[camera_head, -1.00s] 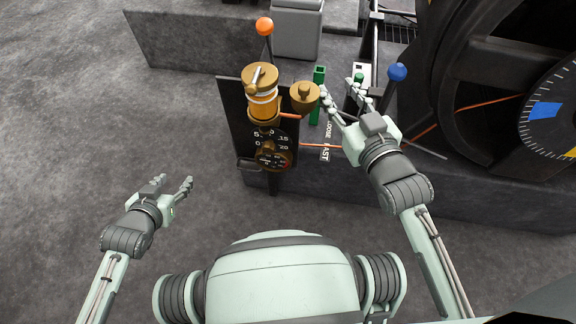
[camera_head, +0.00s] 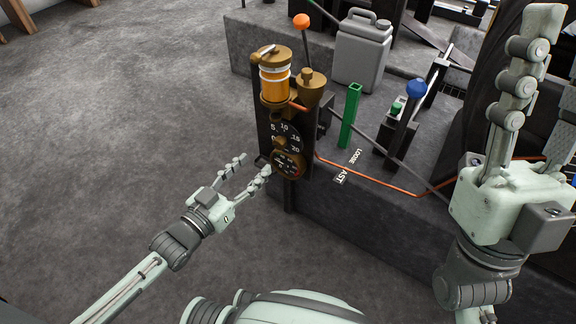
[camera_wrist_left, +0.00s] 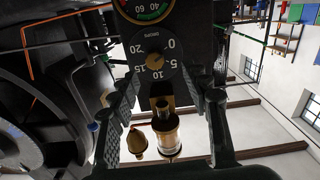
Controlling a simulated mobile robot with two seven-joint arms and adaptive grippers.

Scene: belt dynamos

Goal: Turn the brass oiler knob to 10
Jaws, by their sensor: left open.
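The brass oiler (camera_head: 275,88), with an amber glass, stands on a dark panel in the head view. Below it is a dark dial marked 0 to 20 (camera_head: 287,133). The brass oiler knob (camera_head: 281,142) sits at the dial's middle; in the left wrist view the knob (camera_wrist_left: 153,64) appears upside down. I cannot read its setting surely. My left gripper (camera_head: 254,166) is open and empty, to the lower left of the knob and apart from it. Its fingers frame the dial in the wrist view (camera_wrist_left: 167,88). My right gripper (camera_head: 548,85) is raised at the right, fingers apart, empty.
A round gauge (camera_head: 288,164) sits just under the dial. A brass cup (camera_head: 311,88), an orange-knobbed lever (camera_head: 302,21), a green post (camera_head: 350,115) and a blue-knobbed lever (camera_head: 416,89) stand near the panel. A grey can (camera_head: 361,50) is behind. The floor at left is clear.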

